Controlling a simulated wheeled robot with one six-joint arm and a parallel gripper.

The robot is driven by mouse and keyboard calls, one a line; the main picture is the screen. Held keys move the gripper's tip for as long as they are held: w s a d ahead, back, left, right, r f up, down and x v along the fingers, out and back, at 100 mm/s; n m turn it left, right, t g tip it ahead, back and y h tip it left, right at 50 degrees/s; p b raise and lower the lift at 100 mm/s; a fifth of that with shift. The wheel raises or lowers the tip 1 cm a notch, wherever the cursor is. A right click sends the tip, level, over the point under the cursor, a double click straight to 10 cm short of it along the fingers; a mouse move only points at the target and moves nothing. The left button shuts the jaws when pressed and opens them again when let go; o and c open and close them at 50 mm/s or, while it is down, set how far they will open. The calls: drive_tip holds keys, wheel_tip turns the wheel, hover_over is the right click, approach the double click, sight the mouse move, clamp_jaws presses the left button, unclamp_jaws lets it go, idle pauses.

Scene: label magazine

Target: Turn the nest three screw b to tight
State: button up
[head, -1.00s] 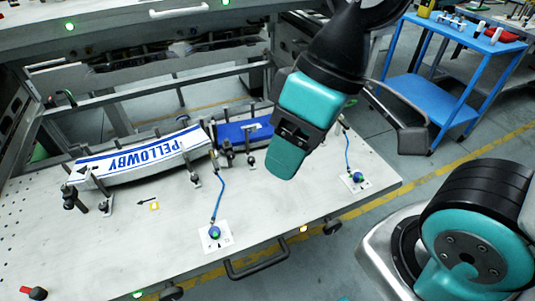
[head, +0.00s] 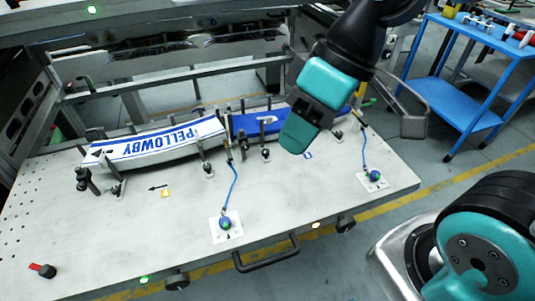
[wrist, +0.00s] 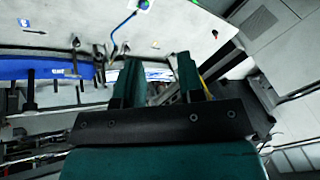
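My teal gripper (head: 297,138) hangs above the table near the blue label stack (head: 258,122). In the wrist view its two fingers (wrist: 160,75) stand apart with nothing between them. A white and blue label stack marked PELLOWBY (head: 165,143) lies left of the blue one, held between dark posts. The blue stack also shows in the wrist view (wrist: 40,68). Small clamp posts (head: 265,153) stand along the stacks' front. I cannot tell which fitting is nest three screw b; my gripper hides part of the blue stack's right side.
Blue-green knobs on white plates with blue cables sit at the table's front (head: 225,223) and right (head: 375,176). A red-black piece (head: 44,270) lies front left. The table's front middle is mostly clear. A blue cart (head: 475,120) stands at right.

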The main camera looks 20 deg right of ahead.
drive_tip(key=w+d+f+n+t+y+b, duration=0.1)
drive_tip(key=w+d+f+b, duration=0.15)
drive_tip(key=w+f, duration=0.2)
drive_tip(key=w+d+f+t+y+b, duration=0.1)
drive_tip(key=w+d+f+b, duration=0.15)
drive_tip(key=w+f, duration=0.2)
drive_tip(key=n+t+b, duration=0.2)
drive_tip(key=t+b, duration=0.1)
drive_tip(key=b, duration=0.4)
approach(267, 151)
drive_tip(key=x, duration=0.8)
drive_tip(key=shift+w+a+f, duration=0.2)
drive_tip(key=shift+f, duration=0.05)
drive_tip(key=c, duration=0.7)
